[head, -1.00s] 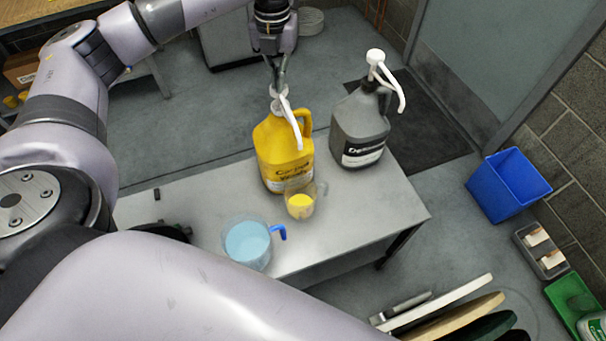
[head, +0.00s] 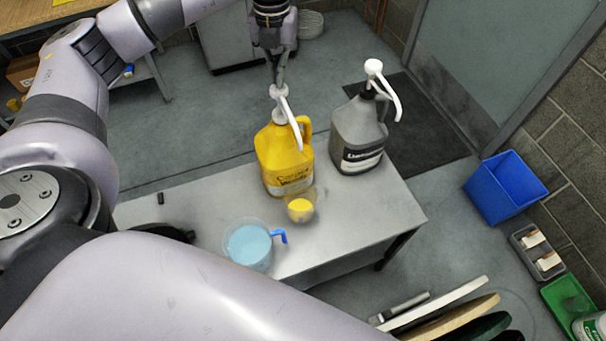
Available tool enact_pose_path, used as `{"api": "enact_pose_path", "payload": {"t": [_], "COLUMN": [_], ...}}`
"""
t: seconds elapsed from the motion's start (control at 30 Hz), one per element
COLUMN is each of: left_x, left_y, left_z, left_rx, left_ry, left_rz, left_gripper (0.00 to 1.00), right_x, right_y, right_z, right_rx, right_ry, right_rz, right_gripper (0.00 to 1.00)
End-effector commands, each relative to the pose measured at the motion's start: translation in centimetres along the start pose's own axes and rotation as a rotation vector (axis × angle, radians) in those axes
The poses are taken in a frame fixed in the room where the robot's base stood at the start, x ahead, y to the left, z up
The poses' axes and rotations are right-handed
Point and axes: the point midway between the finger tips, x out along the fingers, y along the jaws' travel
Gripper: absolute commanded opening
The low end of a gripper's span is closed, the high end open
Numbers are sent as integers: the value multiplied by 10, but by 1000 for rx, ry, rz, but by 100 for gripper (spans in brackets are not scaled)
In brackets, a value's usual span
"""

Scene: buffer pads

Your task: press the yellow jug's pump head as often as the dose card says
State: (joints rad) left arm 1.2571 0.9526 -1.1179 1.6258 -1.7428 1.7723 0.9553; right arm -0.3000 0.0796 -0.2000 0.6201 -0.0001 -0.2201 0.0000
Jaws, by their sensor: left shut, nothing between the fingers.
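The yellow jug (head: 283,163) stands upright on the grey table (head: 345,215), with a white pump head (head: 277,91) and a spout sloping down to the right. My left gripper (head: 277,82) is shut and empty, pointing down at the top of the pump head; whether it touches is hard to tell. A small clear cup with yellow content (head: 300,209) stands in front of the jug, below the spout. I cannot make out a dose card. My right gripper is not in view.
A grey jug (head: 358,137) with a raised white pump (head: 376,68) stands right of the yellow one. A clear jug of light blue liquid (head: 248,244) with a blue handle stands at the table's front. A blue bin (head: 505,188) is on the floor at right.

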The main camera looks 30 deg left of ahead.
Motion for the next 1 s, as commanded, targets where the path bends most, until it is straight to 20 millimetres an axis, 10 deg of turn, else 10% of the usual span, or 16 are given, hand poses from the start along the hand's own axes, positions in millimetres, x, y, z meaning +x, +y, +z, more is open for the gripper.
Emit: {"api": "enact_pose_path", "payload": {"t": [1.0], "left_x": [40], "left_y": [0], "left_z": [0], "left_rx": [0], "left_ry": [2], "left_rz": [1], "left_gripper": [0], "right_x": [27], "right_y": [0], "right_z": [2], "right_rx": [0], "right_ry": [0], "right_rz": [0], "right_gripper": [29]}}
